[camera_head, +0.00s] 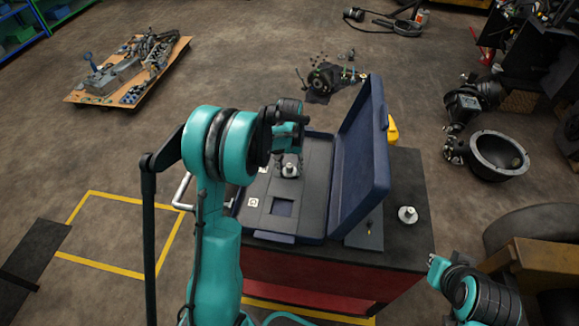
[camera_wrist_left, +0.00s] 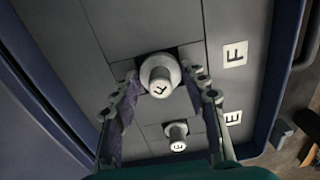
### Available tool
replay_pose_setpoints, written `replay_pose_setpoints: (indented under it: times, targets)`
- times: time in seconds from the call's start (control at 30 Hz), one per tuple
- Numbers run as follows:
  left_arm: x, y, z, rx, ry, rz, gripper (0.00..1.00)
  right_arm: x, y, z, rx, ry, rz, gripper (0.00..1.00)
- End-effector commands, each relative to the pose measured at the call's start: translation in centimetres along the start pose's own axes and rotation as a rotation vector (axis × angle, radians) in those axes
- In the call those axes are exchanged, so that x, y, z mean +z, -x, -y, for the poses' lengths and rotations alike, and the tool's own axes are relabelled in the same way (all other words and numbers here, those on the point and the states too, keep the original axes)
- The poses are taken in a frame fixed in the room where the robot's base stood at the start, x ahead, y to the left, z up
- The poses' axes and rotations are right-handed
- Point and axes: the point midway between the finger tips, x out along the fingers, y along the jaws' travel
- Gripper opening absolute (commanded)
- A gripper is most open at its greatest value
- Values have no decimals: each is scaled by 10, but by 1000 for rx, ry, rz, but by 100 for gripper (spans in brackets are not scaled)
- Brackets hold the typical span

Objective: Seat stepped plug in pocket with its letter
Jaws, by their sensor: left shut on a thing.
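My left gripper (camera_head: 288,165) is shut on a pale stepped plug (camera_wrist_left: 160,75), which stands between the two fingers in the left wrist view. The letter on its top is turned and hard to read, perhaps F. Behind it is a dark pocket edge in the grey panel, level with the F label (camera_wrist_left: 235,53); its height over the panel is unclear. A second plug marked E (camera_wrist_left: 178,146) stands in the panel in line with the E label (camera_wrist_left: 233,118). In the head view a square pocket (camera_head: 282,207) looks empty. My right gripper (camera_head: 438,268) shows partly at the lower right.
The panel lies in an open blue case (camera_head: 270,238) with its lid (camera_head: 362,160) raised on the right. The case sits on a red cart with a black top (camera_head: 415,180). Another metal plug (camera_head: 407,214) stands on that top, right of the case.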

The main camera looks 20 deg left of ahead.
Motion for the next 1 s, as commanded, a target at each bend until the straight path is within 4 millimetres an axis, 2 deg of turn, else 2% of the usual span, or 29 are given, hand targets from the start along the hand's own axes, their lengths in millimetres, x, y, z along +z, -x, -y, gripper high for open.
replay_pose_setpoints:
  times: [0.17,0.2,0.27,0.57,0.67,0.77,1.0]
  targets:
    - [0,-4,0,0,0,0,11,2,-3,0,0,0,0,0]
    - [0,-3,0,0,0,0,54,2,-2,0,0,0,0,0]
    - [0,-3,0,0,0,0,68,2,-2,0,0,0,0,0]
    - [0,-3,0,0,0,0,68,2,-2,0,0,0,0,0]
    - [0,3,0,0,0,0,68,2,-2,0,0,0,0,0]
    - [0,18,0,0,0,0,68,2,-2,0,0,0,0,0]
    - [0,71,0,0,0,0,68,2,-2,0,0,0,0,0]
